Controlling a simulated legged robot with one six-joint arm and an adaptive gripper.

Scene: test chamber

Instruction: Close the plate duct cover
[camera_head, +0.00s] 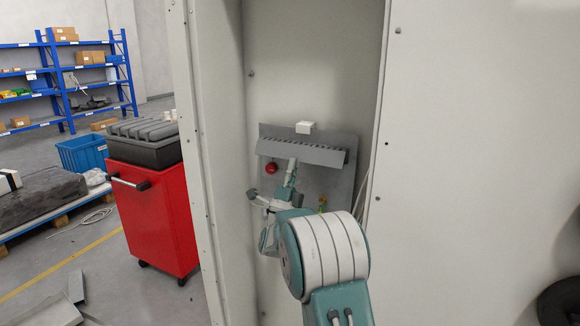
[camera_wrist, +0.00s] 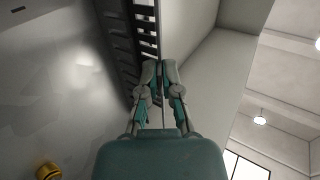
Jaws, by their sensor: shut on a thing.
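The duct cover (camera_head: 318,156) is a long grey strip in the head view. It sits at the slotted duct (camera_head: 325,143) on the grey plate (camera_head: 345,187) inside the tall cabinet, and slopes outward from it. My gripper (camera_head: 291,164) is at the cover's lower edge, left of its middle, shut on it. In the wrist view my gripper's fingertips (camera_wrist: 159,68) are close together beside the dark slots of the duct (camera_wrist: 122,40). The exact contact between fingertips and cover is hard to make out.
A red round knob (camera_head: 271,169) is on the plate left of my gripper. Cabinet walls (camera_head: 220,150) stand close on both sides. A red trolley (camera_head: 155,215) stands outside to the left.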

